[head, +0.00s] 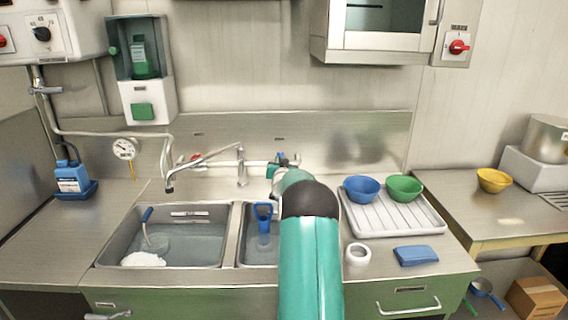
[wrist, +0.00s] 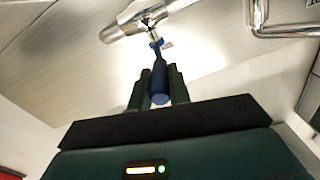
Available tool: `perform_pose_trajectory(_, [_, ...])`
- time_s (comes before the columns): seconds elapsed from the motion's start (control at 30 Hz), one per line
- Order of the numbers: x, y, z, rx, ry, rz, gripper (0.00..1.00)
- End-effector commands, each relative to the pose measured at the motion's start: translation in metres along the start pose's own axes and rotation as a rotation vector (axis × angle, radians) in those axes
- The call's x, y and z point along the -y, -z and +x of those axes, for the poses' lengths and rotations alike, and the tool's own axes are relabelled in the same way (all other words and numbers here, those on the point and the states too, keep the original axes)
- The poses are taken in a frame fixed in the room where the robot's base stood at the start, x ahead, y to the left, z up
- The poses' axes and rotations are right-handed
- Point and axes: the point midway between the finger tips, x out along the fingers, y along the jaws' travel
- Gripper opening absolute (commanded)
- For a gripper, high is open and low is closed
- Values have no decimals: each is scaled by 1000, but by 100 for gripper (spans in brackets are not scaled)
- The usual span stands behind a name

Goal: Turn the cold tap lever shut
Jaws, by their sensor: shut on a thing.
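The cold tap lever (wrist: 160,74) is blue and sits on a chrome tap body (wrist: 135,22) in the wrist view. My gripper (wrist: 159,88) is shut on it, with one dark finger on each side of the blue handle. In the head view a little blue of the lever shows at the right end of the tap (head: 281,156), behind the sinks. My arm and wrist hide most of that end. A red knob (head: 196,158) shows at the left end of the tap.
Two sink basins (head: 226,246) with water lie in front of the tap. A white drainer tray (head: 409,228) with a blue bowl (head: 361,190) and a green bowl (head: 403,188) stands right of my arm. The spout (head: 203,155) reaches over the left basin.

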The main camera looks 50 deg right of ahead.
Motion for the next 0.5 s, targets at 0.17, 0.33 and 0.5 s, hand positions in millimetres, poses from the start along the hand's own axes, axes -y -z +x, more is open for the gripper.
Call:
perform_pose_trajectory(0.17, [4,0,0,-5,-20,-1,0])
perform_pose_trajectory(0.33, [4,0,0,-5,-21,-1,0])
perform_pose_trajectory(0.5, [4,0,0,-5,-21,0,31])
